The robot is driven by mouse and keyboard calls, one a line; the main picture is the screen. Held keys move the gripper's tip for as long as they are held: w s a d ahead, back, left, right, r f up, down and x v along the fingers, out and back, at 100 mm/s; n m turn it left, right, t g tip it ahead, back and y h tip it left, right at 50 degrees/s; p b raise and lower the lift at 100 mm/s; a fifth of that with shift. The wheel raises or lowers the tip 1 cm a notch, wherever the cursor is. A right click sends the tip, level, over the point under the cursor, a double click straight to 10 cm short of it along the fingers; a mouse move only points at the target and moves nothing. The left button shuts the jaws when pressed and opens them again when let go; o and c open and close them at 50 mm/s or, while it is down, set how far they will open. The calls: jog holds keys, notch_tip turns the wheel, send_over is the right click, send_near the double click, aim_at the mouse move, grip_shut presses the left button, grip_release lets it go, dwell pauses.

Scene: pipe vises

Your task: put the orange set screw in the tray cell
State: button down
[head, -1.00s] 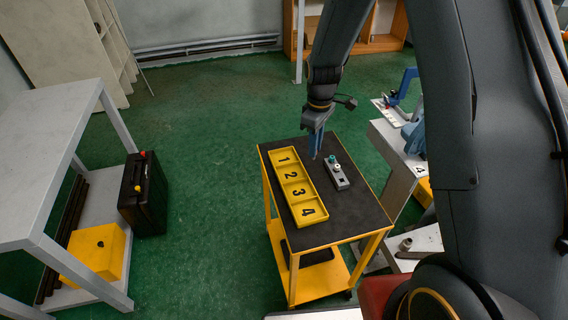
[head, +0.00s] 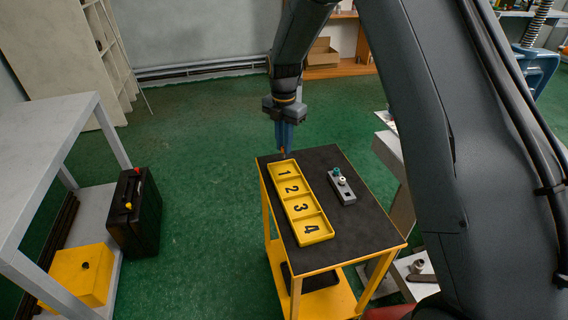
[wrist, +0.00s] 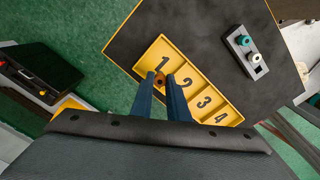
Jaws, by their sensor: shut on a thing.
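My gripper (head: 283,150) is above the far end of the yellow tray (head: 328,238), by cell 1. In the wrist view my gripper (wrist: 160,82) is shut on the small orange set screw (wrist: 159,79), which shows between the blue fingertips. The screw also shows as an orange speck at the fingertips in the head view (head: 282,154). The tray also shows in the wrist view (wrist: 146,62), with cells numbered 1 to 4. In that view the screw appears over cell 1, near the numeral. Its height above the tray floor is hard to tell.
A grey block (head: 342,187) with a teal and a white screw stands right of the tray on the black-topped cart (head: 350,222). It also shows in the wrist view (wrist: 246,56). A grey shelf table (head: 40,150) with a black case (head: 138,212) stands at the left.

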aim_at(284, 157)
jog(key=shift+f+p, duration=0.55)
jog(key=shift+f, duration=2.65)
jog(key=shift+f, duration=0.15)
jog(key=c, duration=1.7)
grip_release()
notch_tip(284, 157, up, 12)
jog(key=shift+r+b, duration=0.2)
jog(key=shift+b, duration=1)
jog(key=s+d+m, duration=0.4)
jog(key=s+m, duration=0.5)
jog(key=s, duration=0.1)
jog(key=s+d+m, duration=0.5)
jog(key=s+m, duration=0.4)
jog(key=s, duration=0.2)
jog(key=s+d+r+m, duration=0.1)
jog(key=s+d+m, duration=0.3)
jog(key=s+m, duration=0.5)
jog(key=shift+s+d+m, duration=0.3)
jog(key=shift+s+d, duration=0.1)
jog(key=shift+s, duration=0.4)
